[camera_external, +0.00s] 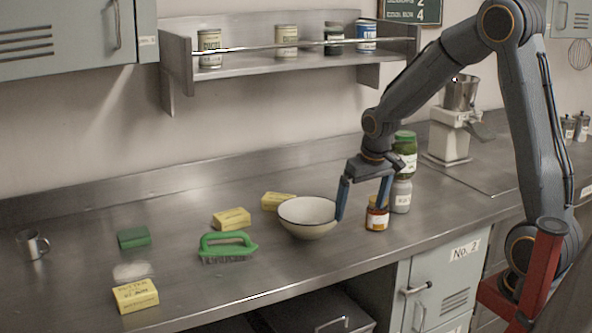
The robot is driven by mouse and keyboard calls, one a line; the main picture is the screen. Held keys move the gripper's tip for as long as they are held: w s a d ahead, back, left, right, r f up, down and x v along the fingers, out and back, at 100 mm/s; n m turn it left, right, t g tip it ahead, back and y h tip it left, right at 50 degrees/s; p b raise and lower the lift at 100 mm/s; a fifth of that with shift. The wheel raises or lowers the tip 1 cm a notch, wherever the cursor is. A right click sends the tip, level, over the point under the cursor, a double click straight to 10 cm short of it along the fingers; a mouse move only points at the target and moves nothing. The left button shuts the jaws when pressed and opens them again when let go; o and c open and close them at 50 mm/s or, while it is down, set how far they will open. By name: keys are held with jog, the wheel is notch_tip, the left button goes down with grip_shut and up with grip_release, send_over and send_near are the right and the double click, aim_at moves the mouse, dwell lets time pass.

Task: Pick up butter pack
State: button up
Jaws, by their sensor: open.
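A yellow butter pack (135,295) with dark lettering that reads "BUTTER" lies on the steel counter at the front left. Two similar yellow packs lie further back: one (231,219) behind the green brush, and one (276,200) behind the bowl's left side, partly hidden by it. Their lettering is too small to read. My gripper (361,208) is open, with its blue fingers pointing down, well to the right of all the packs. One finger is by the bowl's right rim and the other by a small jar; I cannot tell whether they touch.
A cream bowl (307,228), a green-handled brush (227,250), a green block (133,237) and a small jar (377,218) stand on the counter. A metal mug (31,245) is at far left. A shelf (280,74) overhangs the back. The front-middle counter is clear.

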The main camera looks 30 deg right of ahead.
jog(key=shift+n+t, duration=0.3)
jog(key=shift+t, duration=0.1)
jog(key=w+a+b, duration=0.1)
jog(key=w+a, duration=0.3)
jog(key=w, duration=0.2)
jog(key=w+a+f+b, duration=0.1)
jog(key=w+a+b, duration=0.1)
jog(key=w+a, duration=0.2)
jog(key=w+a+f+b, duration=0.1)
jog(key=w+a, duration=0.3)
jog(key=w, duration=0.4)
jog(key=shift+w+a+f+b, duration=0.2)
jog(key=shift+w+a+b, duration=0.2)
jog(key=shift+b, duration=0.3)
jog(key=t+b, duration=0.1)
jog(key=b, duration=0.3)
send_near(231, 214)
jog(key=x, duration=0.2)
jog(key=shift+w+f, duration=0.2)
jog(key=shift+f, duration=0.15)
jog(key=shift+p+x, duration=1.1)
jog(key=shift+x, duration=2.65)
jog(key=shift+s, duration=0.1)
jog(key=c, duration=1.3)
